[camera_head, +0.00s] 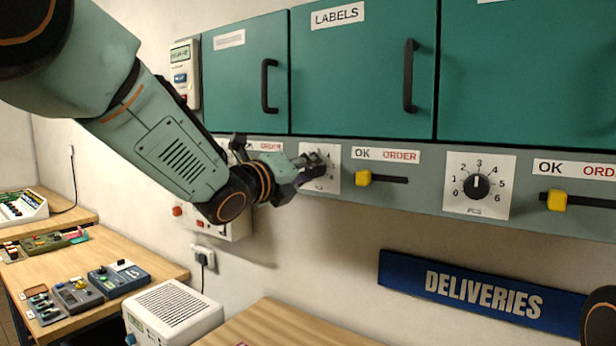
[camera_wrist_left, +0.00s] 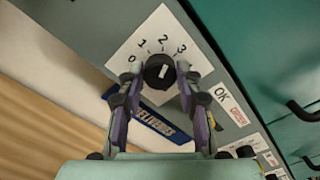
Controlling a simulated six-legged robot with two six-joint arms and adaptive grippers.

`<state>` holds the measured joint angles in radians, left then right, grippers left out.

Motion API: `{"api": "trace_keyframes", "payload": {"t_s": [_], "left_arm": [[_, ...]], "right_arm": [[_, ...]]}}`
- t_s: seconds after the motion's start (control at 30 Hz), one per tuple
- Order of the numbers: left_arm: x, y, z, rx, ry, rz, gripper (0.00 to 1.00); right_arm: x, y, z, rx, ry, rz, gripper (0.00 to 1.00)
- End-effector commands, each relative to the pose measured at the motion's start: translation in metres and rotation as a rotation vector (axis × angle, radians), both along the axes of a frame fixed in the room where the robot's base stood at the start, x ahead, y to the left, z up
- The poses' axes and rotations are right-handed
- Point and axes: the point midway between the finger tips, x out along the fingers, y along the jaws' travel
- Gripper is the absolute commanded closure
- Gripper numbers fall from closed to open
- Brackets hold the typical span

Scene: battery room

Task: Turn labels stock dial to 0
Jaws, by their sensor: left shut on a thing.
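The labels stock dial (camera_wrist_left: 152,76) is a round black knob with a white mark, on a white plate (camera_wrist_left: 141,45) with the numbers 0, 1, 2 and 3 showing. The mark seems to lie toward the 2 to 3 side; its exact setting is hard to tell. My left gripper (camera_wrist_left: 158,80) has a finger on each side of the knob and is shut on it. In the head view, my left gripper (camera_head: 312,166) hides most of the dial under the green LABELS cabinet (camera_head: 350,75). My right gripper is not in view.
A yellow slider (camera_head: 364,178) with an OK/ORDER label sits right of the dial. A second dial (camera_head: 477,187) and another yellow slider (camera_head: 556,200) are farther right. A blue DELIVERIES sign (camera_head: 480,293) hangs below. Benches with devices (camera_head: 118,277) stand at lower left.

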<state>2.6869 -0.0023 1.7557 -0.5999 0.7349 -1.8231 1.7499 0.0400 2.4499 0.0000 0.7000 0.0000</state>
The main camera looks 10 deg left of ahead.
Motion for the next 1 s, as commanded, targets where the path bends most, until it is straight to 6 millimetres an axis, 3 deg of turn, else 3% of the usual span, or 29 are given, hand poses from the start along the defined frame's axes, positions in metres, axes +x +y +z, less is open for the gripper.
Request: {"api": "trace_keyframes", "payload": {"t_s": [0.47,1.0], "left_arm": [[0.001,0.001,0.000,-0.423,0.171,0.001,0.97],[0.000,0.001,0.000,-0.896,0.366,0.000,0.97]], "right_arm": [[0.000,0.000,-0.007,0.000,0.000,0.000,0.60],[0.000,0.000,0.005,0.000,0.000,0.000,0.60]]}}
